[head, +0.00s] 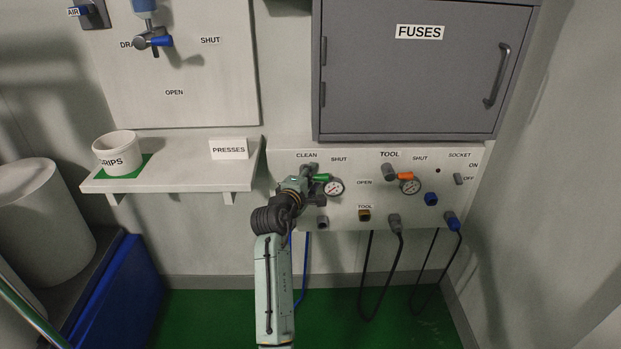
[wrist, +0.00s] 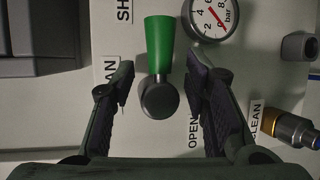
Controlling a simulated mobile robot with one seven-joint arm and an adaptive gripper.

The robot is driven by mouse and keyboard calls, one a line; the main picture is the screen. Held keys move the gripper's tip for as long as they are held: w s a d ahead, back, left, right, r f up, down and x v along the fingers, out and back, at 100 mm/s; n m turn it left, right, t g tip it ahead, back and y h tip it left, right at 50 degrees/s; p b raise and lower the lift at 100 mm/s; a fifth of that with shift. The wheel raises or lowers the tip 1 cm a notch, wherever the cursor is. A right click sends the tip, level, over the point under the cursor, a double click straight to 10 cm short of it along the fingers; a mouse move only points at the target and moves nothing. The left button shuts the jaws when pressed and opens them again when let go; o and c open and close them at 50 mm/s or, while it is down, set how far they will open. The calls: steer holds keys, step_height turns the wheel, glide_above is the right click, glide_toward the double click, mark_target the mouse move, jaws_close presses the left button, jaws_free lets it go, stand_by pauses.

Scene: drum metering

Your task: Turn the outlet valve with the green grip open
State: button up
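The outlet valve with the green grip (head: 321,177) sits under the CLEAN label on the wall panel. Its grip points right, towards the SHUT side. In the wrist view the green grip (wrist: 159,48) points up from a dark round hub (wrist: 160,99). My gripper (head: 301,187) is in front of this valve and hides part of it in the head view. In the wrist view my gripper (wrist: 161,72) is open, with one finger on each side of the valve. Gaps show between the fingers and the grip; contact is not visible. An OPEN label (wrist: 193,131) lies partly beside the right finger.
A pressure gauge (head: 333,188) is close beside the green grip. A second valve with an orange grip (head: 404,176) is further right. Couplings and hanging hoses (head: 394,222) line the panel's lower edge. The grey FUSES cabinet (head: 415,80) overhangs above. A shelf (head: 180,180) juts out left.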

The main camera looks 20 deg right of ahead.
jaws_close()
stand_by(0.3)
